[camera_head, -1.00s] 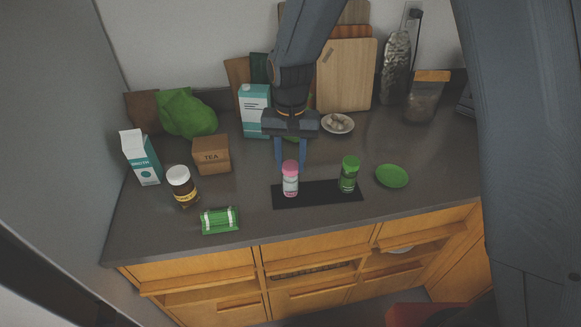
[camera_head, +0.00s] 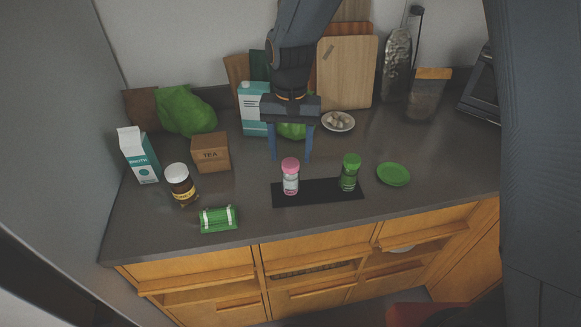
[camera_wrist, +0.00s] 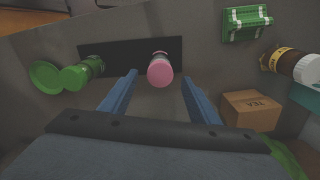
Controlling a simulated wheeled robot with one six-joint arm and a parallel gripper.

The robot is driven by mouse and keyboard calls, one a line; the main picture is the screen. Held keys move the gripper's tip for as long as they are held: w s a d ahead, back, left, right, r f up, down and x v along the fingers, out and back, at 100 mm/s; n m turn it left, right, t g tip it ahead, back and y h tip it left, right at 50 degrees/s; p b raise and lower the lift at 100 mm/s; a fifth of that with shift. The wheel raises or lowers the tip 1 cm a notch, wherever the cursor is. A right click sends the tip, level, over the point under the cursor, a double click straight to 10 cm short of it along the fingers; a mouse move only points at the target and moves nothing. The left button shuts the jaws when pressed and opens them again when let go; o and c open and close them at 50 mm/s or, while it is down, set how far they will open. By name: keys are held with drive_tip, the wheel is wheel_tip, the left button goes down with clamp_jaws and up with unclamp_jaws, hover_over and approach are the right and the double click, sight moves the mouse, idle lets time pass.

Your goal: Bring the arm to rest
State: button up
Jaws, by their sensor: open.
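My gripper (camera_head: 291,158) is open and empty, with its two blue fingers apart above the counter. It hangs a little behind and above a pink-capped shaker (camera_head: 290,176), which stands upright on a black mat (camera_head: 320,194). In the wrist view the pink-capped shaker (camera_wrist: 160,69) shows beyond and between the fingertips (camera_wrist: 158,84), apart from them. A green-capped shaker (camera_head: 349,172) stands upright on the mat's right part.
A tea box (camera_head: 210,153), a brown jar (camera_head: 181,185), a carton (camera_head: 138,155) and a green-wrapped pack (camera_head: 218,219) are at left. A green dish (camera_head: 393,174) is at right. Behind my gripper are a blue carton (camera_head: 253,108), cutting boards (camera_head: 345,73) and a small plate (camera_head: 338,122).

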wheel_tip(320, 180, up, 5)
drive_tip(key=shift+f+b, duration=0.1)
drive_tip(key=shift+b, duration=0.65)
drive_tip(key=s+d+f+b, duration=0.2)
drive_tip(key=s+d+f, duration=0.1)
drive_tip(key=d, duration=0.4)
drive_tip(key=s+d+f+t+b, duration=0.1)
drive_tip(key=s+d+f+b, duration=0.2)
drive_tip(key=d+f, duration=0.2)
drive_tip(key=s+d+f+b, duration=0.3)
drive_tip(key=s+d+f, duration=0.1)
drive_tip(key=d, duration=0.6)
drive_tip(key=shift+d+n, duration=0.25)
drive_tip(key=shift+n, duration=0.05)
